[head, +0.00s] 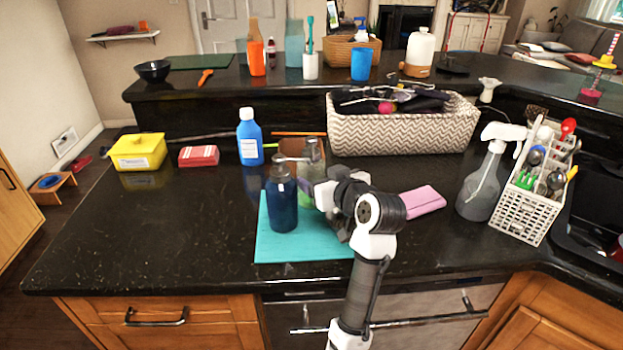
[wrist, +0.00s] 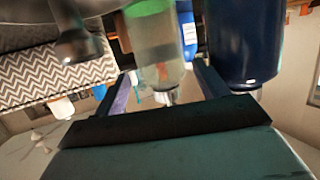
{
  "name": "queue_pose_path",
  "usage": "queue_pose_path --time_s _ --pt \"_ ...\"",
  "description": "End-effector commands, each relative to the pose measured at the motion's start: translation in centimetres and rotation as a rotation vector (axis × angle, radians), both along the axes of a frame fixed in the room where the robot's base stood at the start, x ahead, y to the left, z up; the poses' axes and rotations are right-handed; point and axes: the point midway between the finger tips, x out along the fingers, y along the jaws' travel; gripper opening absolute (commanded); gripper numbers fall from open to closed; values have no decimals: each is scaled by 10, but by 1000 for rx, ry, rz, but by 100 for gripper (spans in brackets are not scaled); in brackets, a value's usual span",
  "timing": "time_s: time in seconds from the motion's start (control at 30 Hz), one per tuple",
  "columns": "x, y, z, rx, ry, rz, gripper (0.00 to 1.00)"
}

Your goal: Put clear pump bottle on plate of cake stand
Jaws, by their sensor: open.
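The clear pump bottle (head: 313,160) stands upright near the back of the teal mat, partly hidden by my gripper. In the wrist view, which looks upside down, the bottle (wrist: 155,55) shows clear walls and a green part. My gripper (head: 320,190) is open, with its two fingers (wrist: 165,85) on either side of the bottle; I cannot tell whether they touch it. I cannot make out the cake stand for sure. A dark stand-like thing (head: 453,65) is on the raised counter, and a dark round form (wrist: 80,45) shows at the upper left in the wrist view.
A dark blue bottle (head: 283,205) stands close left of my gripper on the teal mat (head: 300,248). A blue bottle (head: 249,140) and a patterned basket (head: 405,135) are behind. A pink sponge (head: 422,200) and spray bottle (head: 485,180) are right. The left counter front is clear.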

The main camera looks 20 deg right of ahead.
Motion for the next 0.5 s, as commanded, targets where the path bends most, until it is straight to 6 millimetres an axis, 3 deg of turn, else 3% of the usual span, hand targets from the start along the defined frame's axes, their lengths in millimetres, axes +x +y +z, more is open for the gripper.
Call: queue_pose_path --time_s 0.23,0.5 --pt "34 4 -11 2 2 1 73" --pt "39 5 -15 0 0 1 73"
